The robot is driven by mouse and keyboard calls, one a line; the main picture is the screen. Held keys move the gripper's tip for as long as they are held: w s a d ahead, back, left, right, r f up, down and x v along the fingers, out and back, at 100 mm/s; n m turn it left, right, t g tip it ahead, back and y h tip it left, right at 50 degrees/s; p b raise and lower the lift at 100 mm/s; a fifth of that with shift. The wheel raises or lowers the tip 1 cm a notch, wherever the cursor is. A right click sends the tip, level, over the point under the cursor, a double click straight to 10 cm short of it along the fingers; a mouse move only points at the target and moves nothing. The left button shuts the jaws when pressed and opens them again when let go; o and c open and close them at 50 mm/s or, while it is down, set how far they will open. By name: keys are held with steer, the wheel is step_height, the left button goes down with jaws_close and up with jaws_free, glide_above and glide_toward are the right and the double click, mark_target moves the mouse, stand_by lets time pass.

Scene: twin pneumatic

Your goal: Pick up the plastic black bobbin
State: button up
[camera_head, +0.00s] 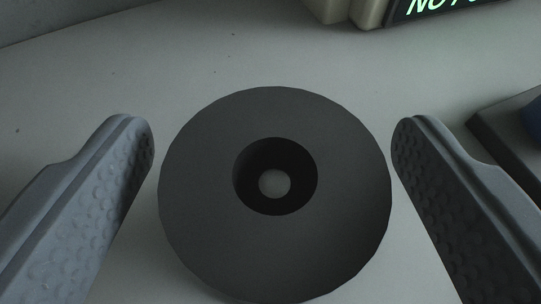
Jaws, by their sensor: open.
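The black bobbin (205,215) is a dark round disc with a hole through its middle. It fills the centre of the head camera view, with its flat face toward the camera, and a small pale spot shows through the hole. My gripper (272,140) is open, with one grey, dimpled finger to the left of the bobbin and one to the right. A narrow gap shows between the bobbin and each fingertip in the picture. The bobbin's side and its underside are hidden.
The bobbin is on a pale surface (220,60) that is mostly clear at the left and behind. A cream object with a dark panel (430,10) bearing green lit letters stands at the top right. A dark object (505,125) with a blue part is at the right edge.

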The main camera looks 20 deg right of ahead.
steer(key=c, duration=1.1)
steer(key=shift+o, duration=0.2)
steer(key=shift+r, duration=0.1)
